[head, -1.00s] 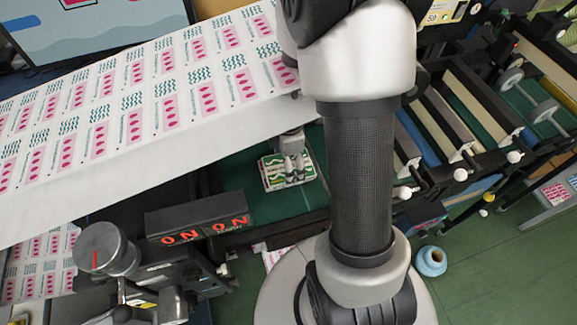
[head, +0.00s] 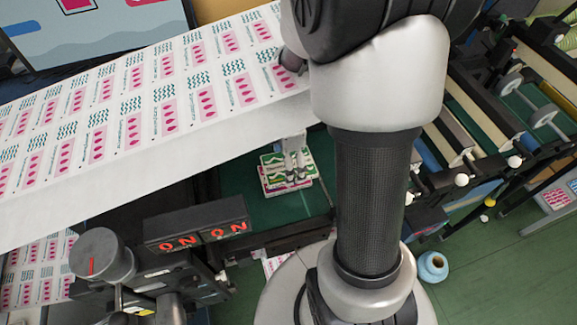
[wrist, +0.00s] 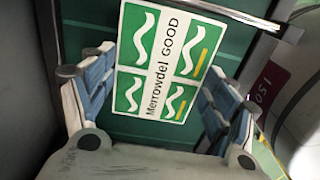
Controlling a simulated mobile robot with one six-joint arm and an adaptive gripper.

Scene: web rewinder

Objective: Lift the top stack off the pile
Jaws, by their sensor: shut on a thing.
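The top stack (head: 273,160) is a flat bundle of green-and-white printed labels. My gripper (head: 296,177) is shut on it from above, one finger at each side. The stack appears raised and slightly shifted over the rest of the pile (head: 268,186), which shows a red and white edge below. In the wrist view the stack (wrist: 160,62) fills the space between the fingers of my gripper (wrist: 155,100). Its top label reads "Merrowdel GOOD". In that view the pile underneath is hidden.
The pile rests on a green surface (head: 240,190) under the wide printed web (head: 150,135), which runs close above my gripper. A black box with red "ON" displays (head: 195,222) stands in front. Rollers (head: 470,130) are at the right.

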